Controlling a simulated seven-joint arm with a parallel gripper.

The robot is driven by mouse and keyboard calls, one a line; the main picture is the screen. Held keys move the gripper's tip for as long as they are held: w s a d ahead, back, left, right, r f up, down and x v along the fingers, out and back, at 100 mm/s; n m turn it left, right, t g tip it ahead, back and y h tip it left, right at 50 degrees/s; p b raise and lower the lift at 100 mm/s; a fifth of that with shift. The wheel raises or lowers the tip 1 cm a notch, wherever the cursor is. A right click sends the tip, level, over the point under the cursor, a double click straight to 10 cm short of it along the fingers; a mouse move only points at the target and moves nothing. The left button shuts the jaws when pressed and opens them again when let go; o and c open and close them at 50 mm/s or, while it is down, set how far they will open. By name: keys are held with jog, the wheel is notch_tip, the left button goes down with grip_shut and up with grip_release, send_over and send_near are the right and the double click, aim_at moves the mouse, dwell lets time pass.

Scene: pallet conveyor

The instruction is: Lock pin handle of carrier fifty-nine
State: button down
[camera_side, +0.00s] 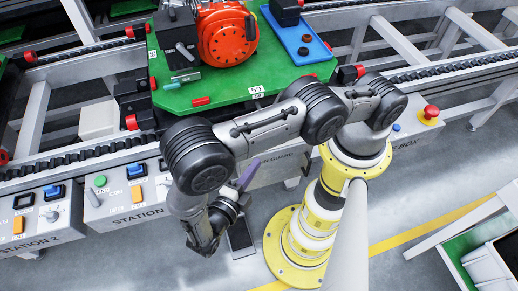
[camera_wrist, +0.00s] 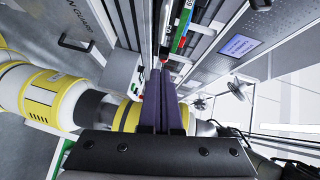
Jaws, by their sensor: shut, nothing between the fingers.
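Carrier fifty-nine is the green pallet (camera_side: 290,82) on the conveyor, with a "59" label (camera_side: 256,91) on its near edge. In the wrist view a narrow green strip (camera_wrist: 181,33) with a label shows ahead of the fingers. A red bar (camera_side: 201,101) lies on the pallet's near edge; I cannot tell whether it is the lock pin handle. My gripper (camera_side: 249,168) is shut and empty, its purple fingers pointing up the picture below the pallet, in front of the station box. The closed fingers also show in the wrist view (camera_wrist: 160,75), apart from the carrier.
An orange round housing (camera_side: 228,35) and a blue tray (camera_side: 297,38) sit on the pallet. Red-tipped black blocks (camera_side: 132,120) stand beside it. Station boxes with buttons (camera_side: 125,195) line the conveyor's front. A red stop button (camera_side: 431,112) is at right.

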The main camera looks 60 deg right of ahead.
jog(key=w+d+f, duration=0.2)
jog(key=d, duration=1)
jog(key=shift+w, duration=0.35)
jog(key=shift+w+d, duration=1.1)
